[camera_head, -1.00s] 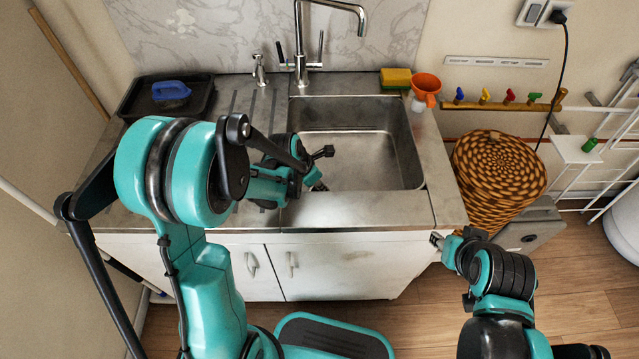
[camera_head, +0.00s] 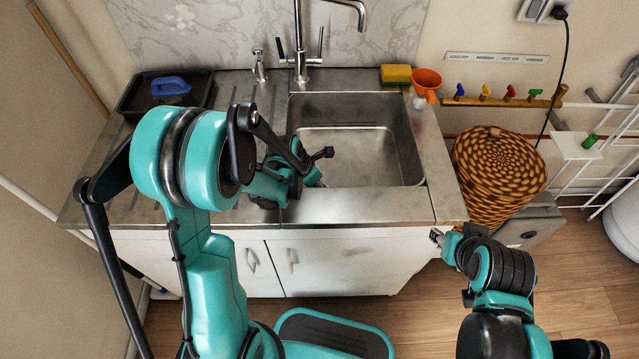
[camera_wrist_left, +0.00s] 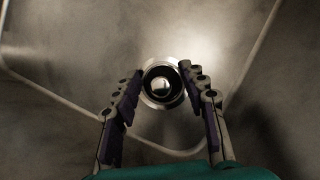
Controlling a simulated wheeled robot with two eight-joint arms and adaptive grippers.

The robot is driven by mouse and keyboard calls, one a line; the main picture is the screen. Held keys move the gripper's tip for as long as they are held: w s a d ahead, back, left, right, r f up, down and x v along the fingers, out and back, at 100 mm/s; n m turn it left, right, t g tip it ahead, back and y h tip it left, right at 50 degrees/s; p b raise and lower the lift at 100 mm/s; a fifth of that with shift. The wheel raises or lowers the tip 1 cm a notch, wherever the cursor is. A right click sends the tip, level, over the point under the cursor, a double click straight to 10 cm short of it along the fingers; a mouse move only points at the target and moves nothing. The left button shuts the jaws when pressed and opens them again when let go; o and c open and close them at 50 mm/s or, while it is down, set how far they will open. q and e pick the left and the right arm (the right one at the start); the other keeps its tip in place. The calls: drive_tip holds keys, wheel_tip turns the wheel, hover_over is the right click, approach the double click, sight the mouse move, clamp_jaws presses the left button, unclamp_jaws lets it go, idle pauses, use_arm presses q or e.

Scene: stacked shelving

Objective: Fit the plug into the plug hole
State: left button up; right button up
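In the left wrist view, the plug (camera_wrist_left: 163,84) is a round dark disc with a bright centre. The fingertips of my left gripper (camera_wrist_left: 161,72) press at its left and right edges. A silver ring shows around the disc, apparently the rim of the plug hole (camera_wrist_left: 165,106); I cannot tell how far the plug is above or in it. In the head view, my left gripper (camera_head: 318,182) reaches into the front left of the sink (camera_head: 375,155), and my arm hides the plug. My right gripper (camera_head: 437,238) is beside the cabinet's right front edge, too small to read.
The tap (camera_head: 302,45) stands behind the sink. A black tray (camera_head: 135,98) with a blue-handled brush (camera_head: 171,86) is at the back left. A woven basket (camera_head: 497,170) stands right of the cabinet.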

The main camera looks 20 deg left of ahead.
use_arm(q)
wheel_tip(320, 180, up, 10)
idle(0.6)
idle(0.8)
